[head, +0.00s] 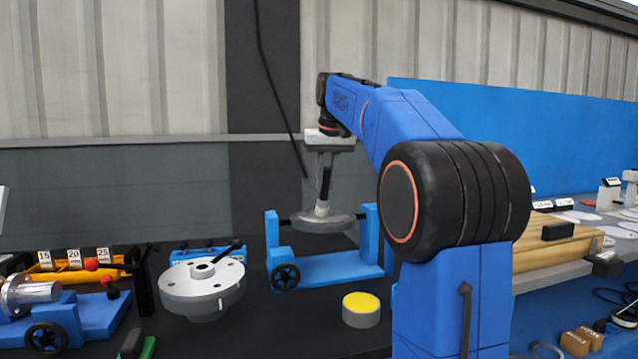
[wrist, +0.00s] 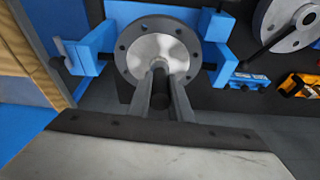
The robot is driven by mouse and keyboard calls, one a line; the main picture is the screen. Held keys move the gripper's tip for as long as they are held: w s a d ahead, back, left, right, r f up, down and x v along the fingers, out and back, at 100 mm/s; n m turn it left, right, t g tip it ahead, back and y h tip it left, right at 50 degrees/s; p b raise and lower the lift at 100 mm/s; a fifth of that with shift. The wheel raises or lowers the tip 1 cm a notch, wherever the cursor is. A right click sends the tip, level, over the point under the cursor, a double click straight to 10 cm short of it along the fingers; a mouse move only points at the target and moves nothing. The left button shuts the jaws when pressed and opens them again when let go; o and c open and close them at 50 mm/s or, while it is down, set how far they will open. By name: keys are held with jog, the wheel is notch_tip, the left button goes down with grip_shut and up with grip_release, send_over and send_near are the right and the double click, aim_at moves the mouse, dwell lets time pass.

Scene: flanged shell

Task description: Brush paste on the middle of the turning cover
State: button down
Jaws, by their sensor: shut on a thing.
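The cover (head: 340,225) is a grey flanged disc lying flat in a blue stand (head: 335,268). In the wrist view the cover (wrist: 135,62) shows bolt holes around its rim and a bright, shiny middle. My gripper (head: 325,178) is above the cover, shut on a brush with a dark handle (head: 326,180) and a pale tip (head: 321,208). The tip is at or just above the cover's middle; contact is unclear. In the wrist view my gripper (wrist: 161,78) hides part of the middle. A pot of yellow paste (head: 361,304) stands in front of the stand.
A second flanged part (head: 203,287) with a dark rod across it stands left of the stand. Further left are a blue fixture (head: 85,318) and a yellow rack (head: 75,272) with numbered cards. Some black bench is bare near the pot.

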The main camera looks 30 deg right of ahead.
jog(key=d, duration=0.2)
jog(key=s+d, duration=0.1)
jog(key=d, duration=0.1)
jog(key=shift+s+f, duration=0.1)
dwell(0.4)
jog(key=shift+a, duration=0.1)
jog(key=shift+w+a+f, duration=0.1)
jog(key=shift+w+a, duration=0.2)
jog(key=shift+a, duration=0.6)
jog(key=shift+w+a, duration=0.25)
jog(key=shift+a, duration=0.6)
jog(key=shift+d, duration=2)
jog(key=w+a, duration=0.1)
jog(key=a, duration=0.6)
jog(key=shift+w, duration=0.4)
jog(key=shift+a, duration=0.1)
